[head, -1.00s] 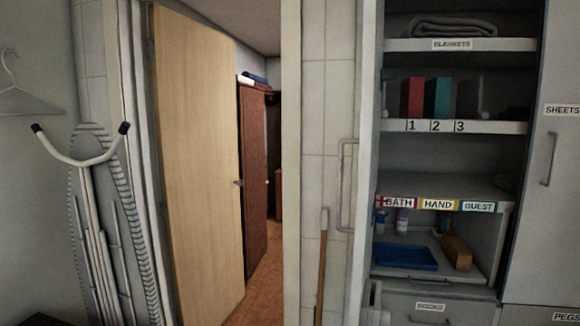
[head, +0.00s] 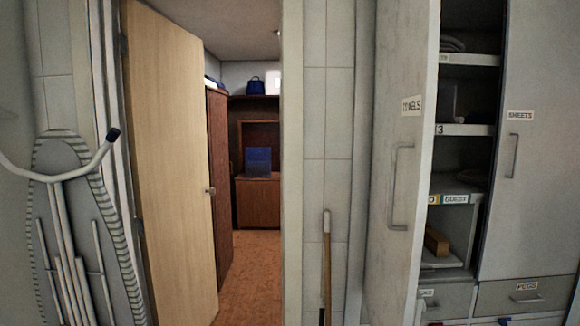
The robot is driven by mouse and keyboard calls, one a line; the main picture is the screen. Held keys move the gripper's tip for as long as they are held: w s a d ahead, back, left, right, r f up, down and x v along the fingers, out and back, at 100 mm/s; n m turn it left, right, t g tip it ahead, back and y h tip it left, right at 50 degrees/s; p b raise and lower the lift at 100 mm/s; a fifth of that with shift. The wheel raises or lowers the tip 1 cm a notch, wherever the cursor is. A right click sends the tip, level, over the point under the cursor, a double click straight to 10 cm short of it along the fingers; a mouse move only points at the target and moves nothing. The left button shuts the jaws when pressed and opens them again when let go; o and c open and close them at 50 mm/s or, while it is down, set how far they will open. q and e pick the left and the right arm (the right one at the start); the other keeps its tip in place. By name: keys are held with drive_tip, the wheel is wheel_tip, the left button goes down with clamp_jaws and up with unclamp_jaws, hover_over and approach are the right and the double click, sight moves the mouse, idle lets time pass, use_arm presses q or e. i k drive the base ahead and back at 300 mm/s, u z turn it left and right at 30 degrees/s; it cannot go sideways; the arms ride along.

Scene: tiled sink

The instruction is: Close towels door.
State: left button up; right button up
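The towels door (head: 398,170) is a tall pale cabinet door with a "TOWELS" label and a grey vertical bar handle (head: 402,185). It stands partly open in the head view, right of centre, and hides the left part of the shelves. The open cabinet (head: 470,95) shows through the gap to the right of the door. Neither of my grippers is in view, so nothing of mine is seen touching the door.
The sheets door (head: 540,150) beside the gap looks shut. A pegs drawer (head: 522,297) is below it. A broom handle (head: 327,255) leans left of the cabinet. An ironing board (head: 85,230) stands far left, beside an open wooden door (head: 170,150) to another room.

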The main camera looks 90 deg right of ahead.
sight(407, 36)
drive_tip(key=z, duration=3.35)
drive_tip(key=i, duration=0.4)
drive_tip(key=z, duration=0.05)
